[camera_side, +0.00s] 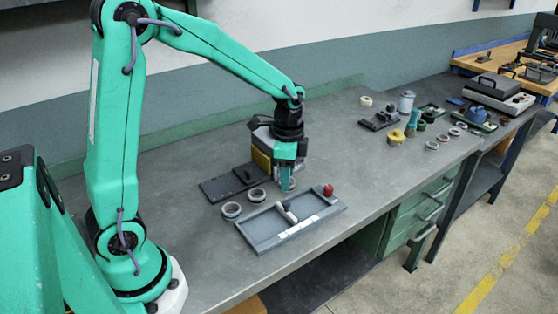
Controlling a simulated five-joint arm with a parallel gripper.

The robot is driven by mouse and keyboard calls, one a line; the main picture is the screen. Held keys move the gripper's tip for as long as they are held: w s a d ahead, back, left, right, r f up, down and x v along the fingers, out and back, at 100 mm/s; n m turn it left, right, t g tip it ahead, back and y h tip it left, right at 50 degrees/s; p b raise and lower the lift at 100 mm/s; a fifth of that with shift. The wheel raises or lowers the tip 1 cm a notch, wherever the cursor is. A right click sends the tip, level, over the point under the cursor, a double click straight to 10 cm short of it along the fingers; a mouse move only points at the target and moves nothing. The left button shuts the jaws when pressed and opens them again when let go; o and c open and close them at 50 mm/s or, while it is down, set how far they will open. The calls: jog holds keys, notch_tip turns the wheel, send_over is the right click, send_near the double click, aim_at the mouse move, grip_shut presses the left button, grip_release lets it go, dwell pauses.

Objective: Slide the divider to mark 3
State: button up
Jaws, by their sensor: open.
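A grey shallow tray (262,244) lies on the bench in front of my arm. A divider (289,214) with a pale upper end stands across it, near the middle of its length. A pale strip with marks (301,227) runs along the tray's front edge; the marks are too small to read, so I cannot tell which one the divider is at. My gripper (288,185) points down just behind the tray, above and behind the divider, and appears apart from it. It is open and seems empty; its far finger is hidden.
A red knob (328,190) is at the tray's right back corner. Two metal rings, one left (231,210) and one right (256,195), lie behind the tray, beside a dark plate (219,188). Several small parts and a canister (405,102) stand farther right. The bench between is clear.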

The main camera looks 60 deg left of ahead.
aim_at(287, 202)
jog(key=shift+f, duration=3.85)
jog(key=shift+c, duration=0.2)
grip_shut()
